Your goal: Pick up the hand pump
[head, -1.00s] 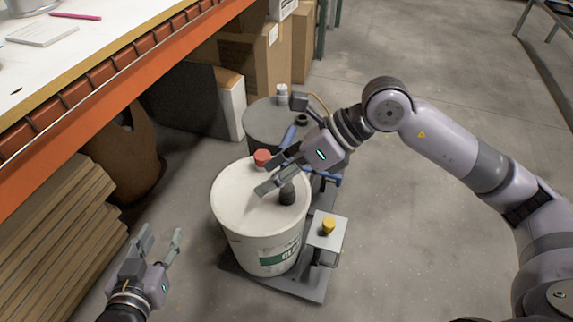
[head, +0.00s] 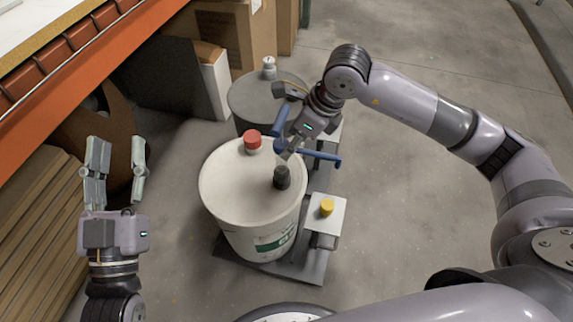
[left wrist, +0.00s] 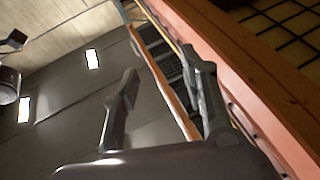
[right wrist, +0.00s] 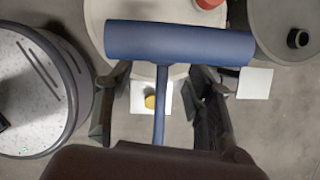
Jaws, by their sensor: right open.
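The blue hand pump (head: 320,155) is beside the white drum, partly hidden by my right gripper in the head view. In the right wrist view its T-shaped blue handle (right wrist: 180,43) spans the view near the camera, and its thin stem runs down between the fingers. My right gripper (head: 290,148) is open and right at the pump; contact cannot be told. My left gripper (head: 117,150) is open and empty at the left, away from the pump; its parted fingers (left wrist: 160,90) also show in the left wrist view.
The white drum (head: 228,190) carries a red cap (head: 253,141) and a black cap (head: 282,177). A grey drum (head: 250,92) stands behind it. A post with a yellow button (head: 327,207) is at the right. An orange-edged shelf (head: 75,60) and cardboard boxes (head: 222,30) bound the left; floor is clear at right.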

